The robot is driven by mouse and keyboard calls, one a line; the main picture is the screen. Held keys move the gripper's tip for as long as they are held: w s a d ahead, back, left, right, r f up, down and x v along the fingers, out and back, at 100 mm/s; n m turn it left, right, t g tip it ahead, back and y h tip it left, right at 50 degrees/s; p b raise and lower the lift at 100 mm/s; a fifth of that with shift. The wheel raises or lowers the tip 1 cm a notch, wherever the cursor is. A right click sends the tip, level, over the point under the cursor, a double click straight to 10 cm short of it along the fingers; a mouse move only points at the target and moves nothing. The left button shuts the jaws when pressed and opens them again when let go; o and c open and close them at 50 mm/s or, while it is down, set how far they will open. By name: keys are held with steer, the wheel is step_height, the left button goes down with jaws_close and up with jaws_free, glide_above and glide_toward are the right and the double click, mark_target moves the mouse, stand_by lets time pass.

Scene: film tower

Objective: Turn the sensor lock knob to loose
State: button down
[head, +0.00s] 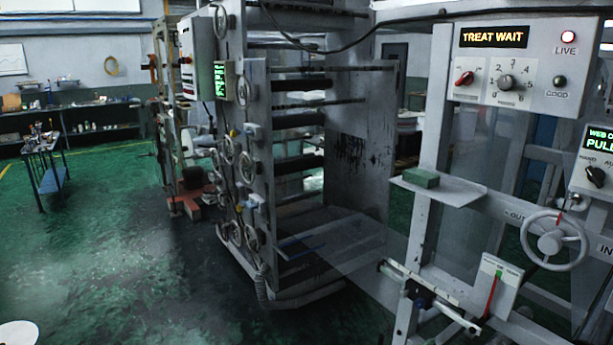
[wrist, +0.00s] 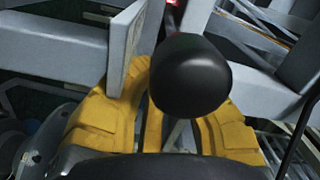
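In the wrist view a black ball-ended handle (wrist: 190,75) fills the middle, close to the camera. Its dark shaft runs up toward something red at the top edge. My gripper (wrist: 172,125) shows as yellow fingers behind and below the ball. The ball hides the space between the fingertips, so I cannot tell whether they touch anything. My gripper is not visible in the head view. I cannot make out a labelled sensor lock knob.
A white plate with a red lever (head: 497,285) stands beside the rail. A handwheel (head: 554,241), a TREAT WAIT panel (head: 527,60) and a shelf with a green block (head: 421,178) are near. A roller tower (head: 250,150) stands left of these. Green floor (head: 120,260) is open at left.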

steer(key=b+v, duration=0.4)
steer(key=v, duration=0.1)
steer(key=shift+s+a+f, duration=0.1)
steer(key=shift+a+f, duration=0.05)
steer(key=shift+a, duration=0.15)
